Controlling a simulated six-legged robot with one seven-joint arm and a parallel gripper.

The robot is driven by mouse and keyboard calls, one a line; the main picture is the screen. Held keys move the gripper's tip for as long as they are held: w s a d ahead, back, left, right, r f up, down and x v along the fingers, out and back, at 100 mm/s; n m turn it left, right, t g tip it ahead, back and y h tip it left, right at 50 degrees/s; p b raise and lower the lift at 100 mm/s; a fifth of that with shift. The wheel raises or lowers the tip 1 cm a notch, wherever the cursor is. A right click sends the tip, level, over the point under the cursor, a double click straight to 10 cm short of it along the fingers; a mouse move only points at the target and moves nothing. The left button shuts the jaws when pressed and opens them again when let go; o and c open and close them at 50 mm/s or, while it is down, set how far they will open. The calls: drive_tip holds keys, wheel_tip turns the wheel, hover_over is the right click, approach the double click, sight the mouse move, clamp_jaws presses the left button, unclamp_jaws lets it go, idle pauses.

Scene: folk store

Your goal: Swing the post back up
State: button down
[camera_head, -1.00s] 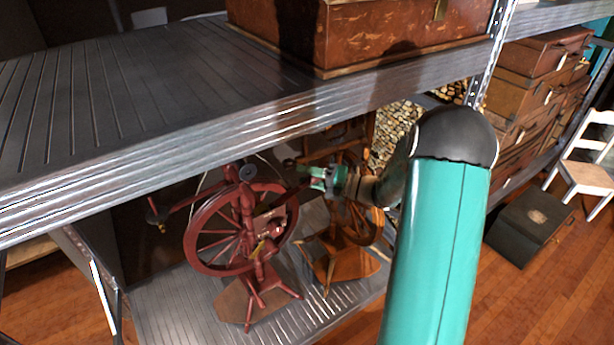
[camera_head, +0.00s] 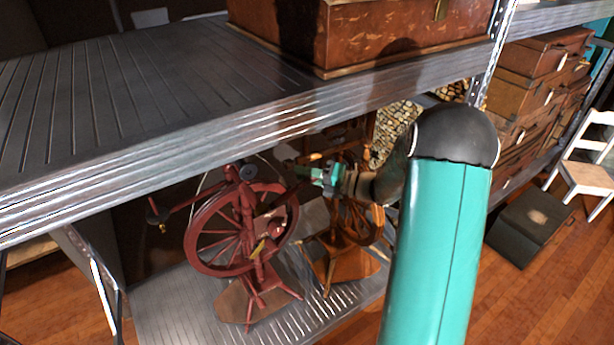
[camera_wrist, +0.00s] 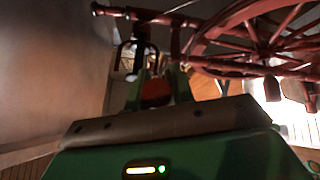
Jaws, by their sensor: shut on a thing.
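A red spinning wheel (camera_head: 240,228) stands on the lower shelf, and its spokes and rim cross the top of the wrist view (camera_wrist: 262,40). A brown wooden spinning wheel (camera_head: 352,222) stands to its right, partly behind my arm. My gripper (camera_head: 322,176) is between the two wheels, below the upper shelf. In the wrist view the fingers (camera_wrist: 158,92) are closed around a small reddish rounded piece, which I take as the post (camera_wrist: 155,93). Most of the post is hidden by the fingers, and its exact tilt cannot be told.
The upper metal shelf (camera_head: 150,130) hangs close over the gripper and bears a large brown case (camera_head: 370,35). A metal upright (camera_head: 490,55) stands right of it. Stacked brown cases (camera_head: 535,85), a dark box (camera_head: 530,222) and a white chair (camera_head: 585,165) are at the right.

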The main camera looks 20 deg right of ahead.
drive_tip(key=s+a+r+n+g+h, duration=0.1)
drive_tip(key=a+r+n+h, duration=0.5)
drive_tip(key=a+r, duration=0.2)
drive_tip(key=shift+s+a+r+g, duration=0.2)
drive_tip(key=shift+s+r+g, duration=0.2)
drive_tip(key=shift+r, duration=0.15)
idle(0.4)
drive_tip(key=c, duration=1.2)
unclamp_jaws()
drive_tip(key=s+d, duration=0.2)
drive_tip(key=s, duration=0.1)
drive_tip(key=s+d, duration=0.3)
drive_tip(key=s, duration=0.1)
drive_tip(key=s+d, duration=0.2)
drive_tip(key=s, duration=0.1)
drive_tip(key=shift+s+d+r, duration=0.25)
drive_tip(key=shift+s+r, duration=0.05)
